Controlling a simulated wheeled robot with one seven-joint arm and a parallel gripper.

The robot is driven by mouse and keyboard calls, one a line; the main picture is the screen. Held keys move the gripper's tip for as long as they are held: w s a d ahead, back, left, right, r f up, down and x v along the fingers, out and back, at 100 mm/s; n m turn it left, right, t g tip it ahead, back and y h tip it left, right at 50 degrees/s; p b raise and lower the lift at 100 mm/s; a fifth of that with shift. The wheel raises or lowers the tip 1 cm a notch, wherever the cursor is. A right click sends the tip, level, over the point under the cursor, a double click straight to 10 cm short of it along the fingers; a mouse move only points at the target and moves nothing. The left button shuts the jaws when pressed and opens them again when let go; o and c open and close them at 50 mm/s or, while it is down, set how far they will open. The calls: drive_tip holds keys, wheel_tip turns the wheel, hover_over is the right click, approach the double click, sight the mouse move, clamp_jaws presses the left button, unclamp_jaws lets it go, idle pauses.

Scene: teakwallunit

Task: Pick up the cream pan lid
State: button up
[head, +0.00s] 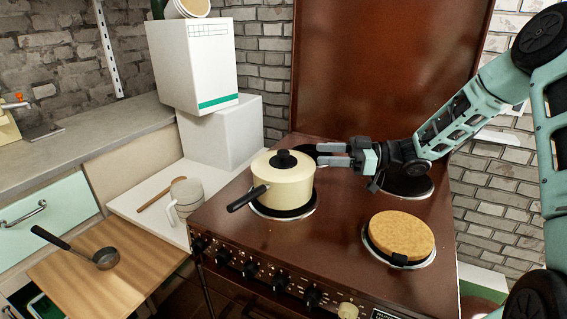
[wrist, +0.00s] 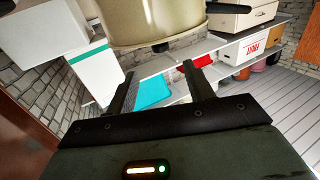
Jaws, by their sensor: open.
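The cream pan lid (head: 266,163) sits on the cream pan (head: 288,188), with a black knob (head: 283,158) on top. My gripper (head: 319,153) is open and empty, reaching in from the right at about lid height. Its two fingers point left toward the knob, with a short gap between. In the wrist view the cream pan (wrist: 140,22) fills the top middle, beyond the open fingers (wrist: 162,82).
A round cork-coloured board (head: 401,234) lies on the front-right burner. A brown panel (head: 385,70) stands behind the stove. White boxes (head: 195,65), a mug (head: 187,193) and a wooden spoon (head: 158,197) are left of it. A ladle (head: 106,258) lies on the wooden board.

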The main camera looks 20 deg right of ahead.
sight(283, 151)
drive_tip(key=p+x, duration=0.1)
drive_tip(key=x, duration=1)
drive_tip(key=shift+r+p, duration=0.1)
drive_tip(key=shift+p, duration=0.25)
drive_tip(key=c, duration=1.1)
